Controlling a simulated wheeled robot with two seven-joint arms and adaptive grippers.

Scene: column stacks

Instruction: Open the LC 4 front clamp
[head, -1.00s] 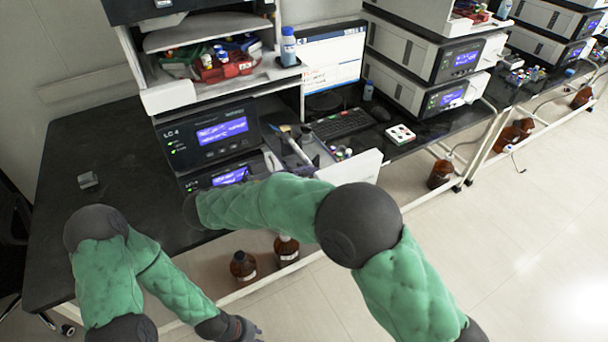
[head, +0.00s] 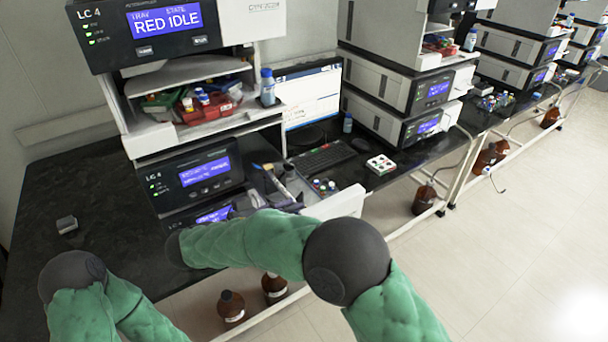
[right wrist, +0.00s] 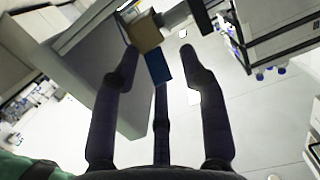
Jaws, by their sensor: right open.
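A tan block (right wrist: 146,32) and a blue block (right wrist: 158,67) show between or just beyond the fingertips; contact is unclear. I cannot tell which part is the front clamp. In the head view my forearm hides much of this area. My left gripper is out of view.
A shelf with red bins (head: 208,105) and a blue-capped bottle (head: 267,88) sits between the modules. A keyboard (head: 322,158) and a vial rack (head: 381,164) lie to the right. Brown bottles (head: 231,306) stand below the bench. The bench's left side is mostly clear.

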